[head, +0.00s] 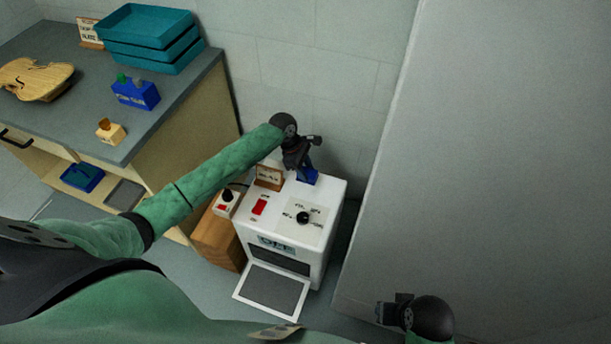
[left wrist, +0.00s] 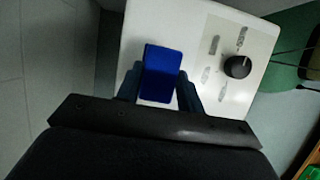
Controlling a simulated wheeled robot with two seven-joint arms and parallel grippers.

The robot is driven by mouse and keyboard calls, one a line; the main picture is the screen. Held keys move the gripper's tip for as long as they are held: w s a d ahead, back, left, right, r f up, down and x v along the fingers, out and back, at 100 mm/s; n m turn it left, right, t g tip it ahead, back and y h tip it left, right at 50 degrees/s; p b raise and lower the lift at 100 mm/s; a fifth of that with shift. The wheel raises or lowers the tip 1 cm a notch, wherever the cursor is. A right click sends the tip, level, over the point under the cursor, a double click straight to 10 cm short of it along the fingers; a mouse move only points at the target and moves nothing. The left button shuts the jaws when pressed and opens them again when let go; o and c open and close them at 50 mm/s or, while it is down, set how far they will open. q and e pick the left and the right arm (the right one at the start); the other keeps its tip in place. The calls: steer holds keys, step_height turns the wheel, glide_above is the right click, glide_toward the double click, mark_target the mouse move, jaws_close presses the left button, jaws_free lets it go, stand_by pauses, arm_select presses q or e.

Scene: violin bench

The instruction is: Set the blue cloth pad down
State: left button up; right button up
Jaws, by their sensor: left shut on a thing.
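The blue cloth pad (head: 308,175) is held in my left gripper (head: 304,168) over the back right part of the white machine's top (head: 334,190). In the left wrist view the pad (left wrist: 162,72) sits between the two fingers of the left gripper (left wrist: 160,92), which are shut on it. The white machine top (left wrist: 200,40) lies below it. I cannot tell whether the pad touches the top. My right gripper (head: 388,309) is at the lower right, away from the machine, and its jaws are not clear.
The machine top carries a black knob (head: 303,217), a red switch (head: 259,207) and a small wooden sign (head: 269,177). Its front flap (head: 270,291) hangs open. The bench (head: 170,118) at left holds a violin body (head: 36,78), teal trays (head: 150,38) and a blue box (head: 135,95).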

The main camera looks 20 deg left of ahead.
arm_select(q)
step_height(320, 180, down, 4)
steer(key=shift+r+p, duration=0.15)
steer(key=shift+p, duration=0.15)
steer(key=shift+f, duration=0.2)
steer(key=o, duration=0.9)
